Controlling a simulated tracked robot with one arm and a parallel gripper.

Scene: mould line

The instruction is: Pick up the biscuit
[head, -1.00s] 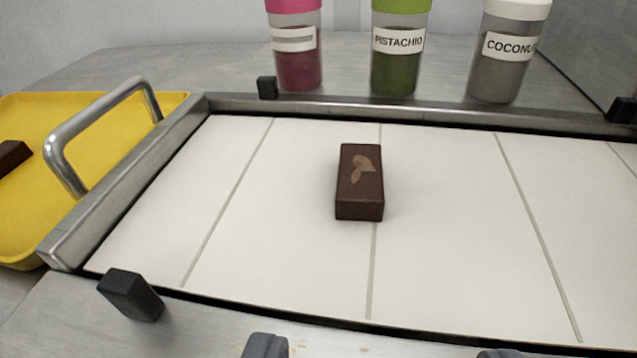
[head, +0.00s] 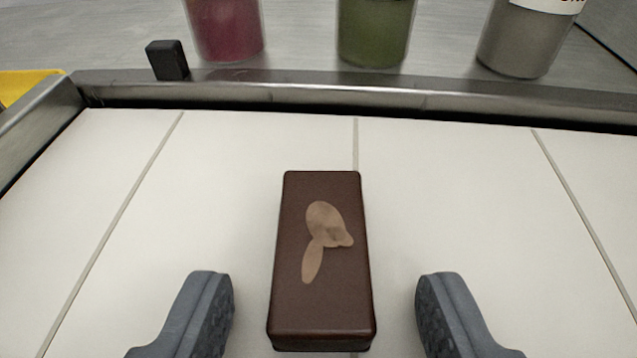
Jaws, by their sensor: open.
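The biscuit (head: 320,290) is a dark brown chocolate bar with a lighter tan mark on its top. It lies on the white tiled surface (head: 230,180), its long side pointing away from me. My gripper (head: 325,285) is open, with one grey finger to the left of the biscuit's near part and one to the right. There is a clear gap on both sides, and neither finger touches it.
Behind stand a pink jar (head: 225,28), a green jar (head: 374,30) and a grey jar (head: 525,40). A yellow tray (head: 22,84) shows at far left.

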